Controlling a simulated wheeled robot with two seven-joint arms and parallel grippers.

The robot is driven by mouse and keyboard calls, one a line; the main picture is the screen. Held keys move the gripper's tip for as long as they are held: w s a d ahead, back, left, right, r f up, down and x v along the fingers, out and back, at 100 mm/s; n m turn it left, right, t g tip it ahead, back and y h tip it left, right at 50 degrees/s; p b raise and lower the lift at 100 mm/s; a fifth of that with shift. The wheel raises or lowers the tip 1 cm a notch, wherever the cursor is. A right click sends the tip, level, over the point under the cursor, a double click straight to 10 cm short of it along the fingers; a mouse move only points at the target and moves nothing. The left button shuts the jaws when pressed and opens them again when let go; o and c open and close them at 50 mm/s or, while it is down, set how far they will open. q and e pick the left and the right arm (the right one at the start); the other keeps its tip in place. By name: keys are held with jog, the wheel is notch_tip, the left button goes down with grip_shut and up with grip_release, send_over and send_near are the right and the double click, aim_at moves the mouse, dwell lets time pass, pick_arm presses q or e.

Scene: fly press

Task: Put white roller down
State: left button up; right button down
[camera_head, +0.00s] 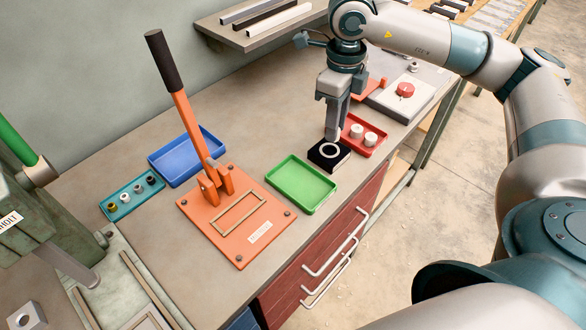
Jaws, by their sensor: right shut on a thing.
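My right gripper (333,134) points straight down over a small black block (328,161) with a white ring on its top. Its fingers are shut on the white roller, which is mostly hidden between them. The fingertips are at the block's far edge; I cannot tell whether the roller touches it. Two other white rollers (357,131) stand in the red tray (352,147), just right of the block. My left gripper is not in view.
A green tray (301,184) lies left of the block, near the bench's front edge. An orange lever press (237,220) and a blue tray (186,155) are further left. A white plate with a red knob (405,90) is behind the red tray.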

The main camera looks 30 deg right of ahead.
jog(key=w+a+f+p, duration=0.1)
jog(key=a+f, duration=0.1)
jog(key=a, duration=0.1)
jog(key=w+a+f+p, duration=0.1)
jog(key=a+f+p, duration=0.1)
jog(key=a, duration=0.1)
jog(key=w+a+f+p, duration=0.1)
jog(key=a+f, duration=0.1)
jog(key=a, duration=0.2)
jog(key=shift+a+f+p, duration=0.15)
jog(key=shift+p, duration=0.15)
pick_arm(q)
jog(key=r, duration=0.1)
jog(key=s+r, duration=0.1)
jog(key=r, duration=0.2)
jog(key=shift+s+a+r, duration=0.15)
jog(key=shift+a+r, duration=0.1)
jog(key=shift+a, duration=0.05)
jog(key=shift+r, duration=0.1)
pick_arm(e)
notch_tip(320, 180, down, 3)
jog(key=shift+f+p, duration=0.15)
jog(key=shift+p, duration=0.9)
jog(key=shift+f, duration=0.3)
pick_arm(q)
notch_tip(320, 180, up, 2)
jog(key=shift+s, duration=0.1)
pick_arm(e)
jog(key=shift+f, duration=0.1)
